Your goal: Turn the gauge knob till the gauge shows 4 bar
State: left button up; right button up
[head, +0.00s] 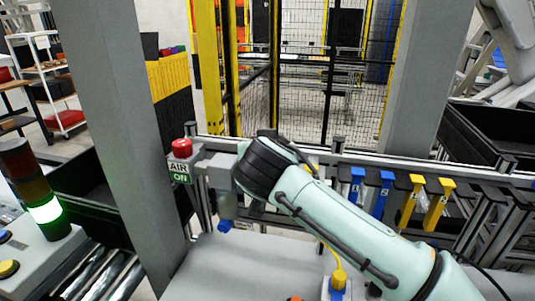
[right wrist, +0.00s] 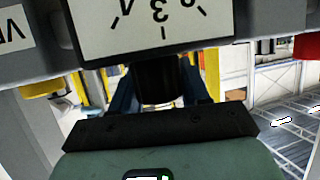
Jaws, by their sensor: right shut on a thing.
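The white gauge face (right wrist: 150,40) is at the top of the right wrist view, upside down and cut off by the frame. A 3 and tick marks show; no needle is visible, so I cannot read the pressure. The dark gauge knob (right wrist: 160,78) sits below the face, between the fingers of my right gripper (right wrist: 162,98), which is shut on it. In the head view my right arm reaches in from the right to the grey fixture beside the green AIR ON sign (head: 180,172); its wrist hides the knob and fingers. My left gripper is not in view.
A red button (head: 181,148) tops the AIR ON box, just left of my right wrist. Blue hooks (head: 382,192) and yellow hooks (head: 438,206) hang along the rail to the right. A lit green signal tower (head: 45,210) stands at left. A grey post (head: 112,110) rises in front.

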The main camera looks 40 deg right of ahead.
jog(key=shift+a+n+t+y+b, duration=0.1)
jog(key=shift+n+t+y+b, duration=0.35)
jog(key=shift+n+y, duration=0.3)
jog(key=shift+a+n+t+y, duration=0.15)
jog(key=shift+n+t+y, duration=0.4)
jog(key=shift+n+y, duration=0.45)
jog(key=n+y, duration=0.1)
jog(key=n+y+p, duration=0.1)
jog(key=y, duration=0.1)
jog(key=shift+w+a+r+n+t, duration=0.15)
jog(key=shift+a+n+t, duration=0.05)
jog(key=shift+n+t, duration=0.2)
jog(key=shift+a+n+y+p, duration=0.15)
jog(key=shift+n+y+p, duration=0.2)
jog(key=shift+n+y, duration=0.5)
jog(key=shift+a+n+g+y+p, duration=0.15)
jog(key=shift+n+g+y+p, duration=0.15)
jog(key=shift+n+y, duration=1.25)
jog(key=shift+y, duration=0.45)
jog(key=shift+f, duration=0.2)
jog(key=o, duration=1)
